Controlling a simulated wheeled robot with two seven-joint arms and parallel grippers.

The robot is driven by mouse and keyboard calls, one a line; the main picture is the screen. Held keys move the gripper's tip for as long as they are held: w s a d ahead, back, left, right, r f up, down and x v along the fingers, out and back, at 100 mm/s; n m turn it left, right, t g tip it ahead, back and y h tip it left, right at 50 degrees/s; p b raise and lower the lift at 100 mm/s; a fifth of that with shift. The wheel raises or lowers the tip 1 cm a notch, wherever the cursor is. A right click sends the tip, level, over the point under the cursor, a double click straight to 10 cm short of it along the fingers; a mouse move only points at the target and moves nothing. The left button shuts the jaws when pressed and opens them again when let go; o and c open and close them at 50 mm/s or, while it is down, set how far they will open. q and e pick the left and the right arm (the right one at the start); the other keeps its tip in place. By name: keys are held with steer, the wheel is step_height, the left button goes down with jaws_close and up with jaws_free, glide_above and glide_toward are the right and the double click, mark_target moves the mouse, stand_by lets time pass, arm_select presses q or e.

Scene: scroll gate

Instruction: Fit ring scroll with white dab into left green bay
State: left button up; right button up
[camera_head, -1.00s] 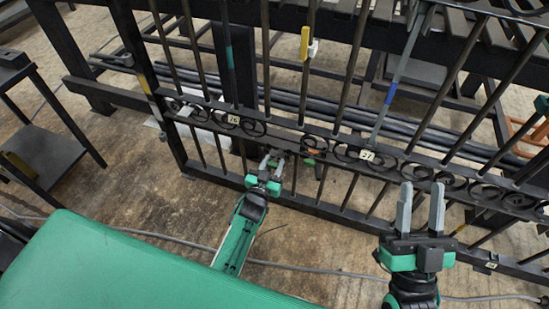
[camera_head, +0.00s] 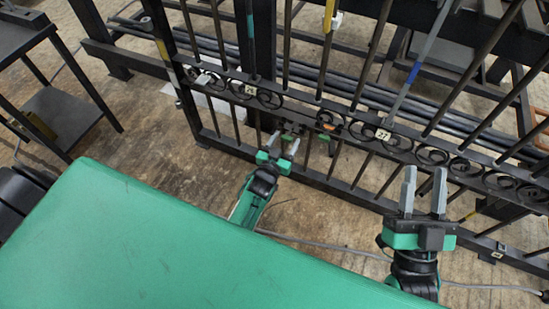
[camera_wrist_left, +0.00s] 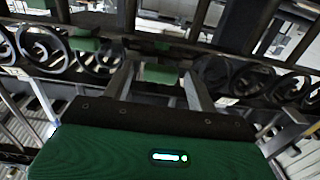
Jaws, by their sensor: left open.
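A dark gate carries a band of black ring scrolls (camera_head: 270,96), which also crosses the left wrist view (camera_wrist_left: 40,48). I cannot pick out the ring scroll with the white dab for certain; a small whitish patch (camera_head: 203,80) shows at the band's left end. One upright bar has a green band (camera_head: 250,26). Small green pieces show behind the fingers in the left wrist view (camera_wrist_left: 160,73); I cannot tell which is the left bay. My left gripper (camera_head: 279,146) is open just in front of and below the band. My right gripper (camera_head: 424,190) is open and empty, fingers up.
Number plates (camera_head: 382,134) sit on the band. Other bars have a blue band (camera_head: 414,72) and a yellow piece (camera_head: 328,17). An orange piece (camera_head: 328,127) is at the band. A dark shelf stand (camera_head: 60,105) is at left. A cable (camera_head: 330,247) crosses the floor.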

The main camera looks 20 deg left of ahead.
arm_select(q)
steer(key=s+p, duration=0.2)
steer(key=s, duration=1)
steer(key=shift+a, duration=0.2)
arm_select(e)
steer(key=s+a+f+g, duration=0.1)
steer(key=a+f+g, duration=0.2)
steer(key=f+g, duration=0.4)
steer(key=shift+f+h, duration=0.3)
steer(key=shift+f, duration=1.55)
steer(key=shift+a, duration=0.1)
